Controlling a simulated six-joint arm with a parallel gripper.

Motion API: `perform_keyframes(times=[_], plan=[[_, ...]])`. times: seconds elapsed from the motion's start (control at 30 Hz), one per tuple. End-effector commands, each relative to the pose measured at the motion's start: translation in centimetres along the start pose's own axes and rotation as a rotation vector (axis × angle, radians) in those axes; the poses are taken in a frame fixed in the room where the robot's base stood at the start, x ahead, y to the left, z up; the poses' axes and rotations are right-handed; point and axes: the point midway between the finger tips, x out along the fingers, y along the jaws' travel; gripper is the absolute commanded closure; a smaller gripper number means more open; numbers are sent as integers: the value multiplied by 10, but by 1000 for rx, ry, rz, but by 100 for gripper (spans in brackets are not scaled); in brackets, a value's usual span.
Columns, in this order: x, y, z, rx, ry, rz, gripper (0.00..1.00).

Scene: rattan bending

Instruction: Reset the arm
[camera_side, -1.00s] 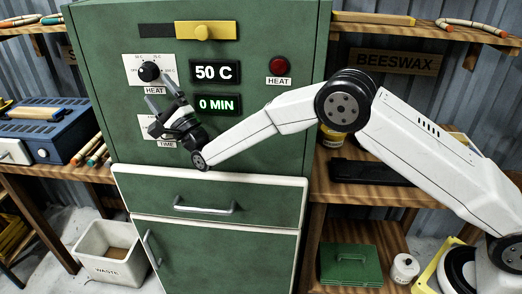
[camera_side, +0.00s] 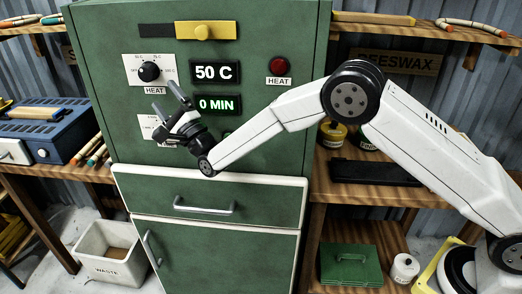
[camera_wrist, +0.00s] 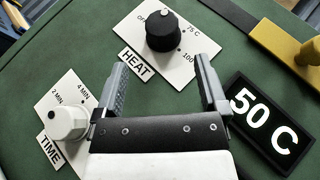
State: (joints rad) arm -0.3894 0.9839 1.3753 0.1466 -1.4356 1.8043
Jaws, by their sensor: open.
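My gripper (camera_side: 169,97) is open and empty in front of the green cabinet (camera_side: 250,140). Its fingers point up toward the black heat knob (camera_side: 149,71) on a white plate, and they appear apart from it. In the wrist view the heat knob (camera_wrist: 162,31) lies beyond and between the fingertips (camera_wrist: 160,70). The white time knob (camera_wrist: 67,123) is left of the gripper there; in the side view the gripper hides it. The upper display (camera_side: 215,72) reads 50 C and the lower display (camera_side: 218,105) reads 0 MIN.
A yellow slider (camera_side: 203,31) and a red lamp (camera_side: 279,65) are on the cabinet front. The drawer handle (camera_side: 204,208) sits below. A blue box (camera_side: 62,125) stands on the left bench, and a white waste bin (camera_side: 109,250) is on the floor. Shelves with jars are at right.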

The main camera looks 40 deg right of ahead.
Motion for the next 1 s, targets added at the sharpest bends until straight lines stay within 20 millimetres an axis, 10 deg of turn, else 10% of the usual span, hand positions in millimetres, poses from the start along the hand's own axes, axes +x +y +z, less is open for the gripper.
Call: perform_keyframes(times=[1.0], plan=[[-40, -18, -33, -307, 240, 878, 8]])
